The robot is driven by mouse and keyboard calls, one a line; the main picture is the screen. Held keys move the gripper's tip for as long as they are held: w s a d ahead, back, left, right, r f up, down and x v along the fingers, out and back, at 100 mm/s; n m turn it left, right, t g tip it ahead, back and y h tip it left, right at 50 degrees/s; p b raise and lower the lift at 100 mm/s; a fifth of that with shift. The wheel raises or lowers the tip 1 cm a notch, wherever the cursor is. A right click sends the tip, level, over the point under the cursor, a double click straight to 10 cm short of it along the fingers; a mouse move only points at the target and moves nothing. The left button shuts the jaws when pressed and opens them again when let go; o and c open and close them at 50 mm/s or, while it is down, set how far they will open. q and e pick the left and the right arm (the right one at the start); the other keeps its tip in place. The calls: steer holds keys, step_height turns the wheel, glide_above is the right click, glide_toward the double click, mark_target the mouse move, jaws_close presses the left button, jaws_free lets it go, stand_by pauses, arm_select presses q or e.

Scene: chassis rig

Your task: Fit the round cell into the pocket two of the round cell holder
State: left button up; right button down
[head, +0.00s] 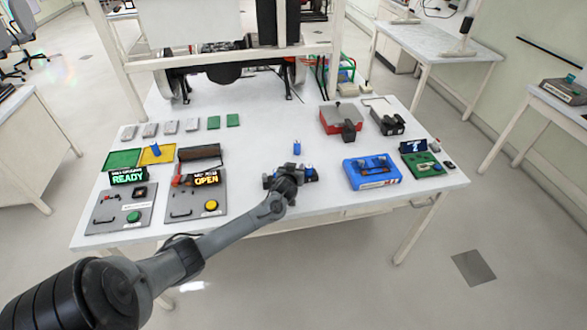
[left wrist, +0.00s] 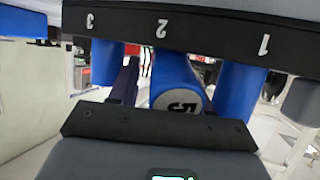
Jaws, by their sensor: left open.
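My left gripper (head: 287,178) is at the front middle of the table, over the round cell holder, and hides most of it in the head view. In the left wrist view the black holder (left wrist: 205,32) shows upside down, with pocket numbers 3, 2 and 1. A blue round cell (left wrist: 176,78) marked 5 on its pale end is in line with number 2, between my open fingers (left wrist: 167,88). Its lower end is hidden, so its seating depth cannot be told. Blue cells also show by number 1 (left wrist: 240,88) and number 3 (left wrist: 105,62). My right gripper is out of view.
A lone blue cell (head: 297,148) stands behind my gripper. Left are two grey panels with READY (head: 128,177) and OPEN (head: 206,180) displays. Right are a blue case (head: 371,173) and a green board (head: 425,169). The table middle behind is mostly clear.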

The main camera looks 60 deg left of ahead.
arm_select(q)
steer(key=shift+s+d+r, duration=0.2)
steer(key=shift+s+d, duration=0.05)
steer(key=shift+o, duration=0.3)
steer(key=p+v, duration=0.2)
steer(key=v, duration=0.8)
steer(key=shift+o, duration=1.1)
steer(key=shift+s+d+r, duration=0.15)
steer(key=shift+s+d, duration=0.05)
steer(key=shift+d, duration=0.1)
steer(key=shift+s+d+r, duration=0.1)
steer(key=shift+s+d, duration=0.1)
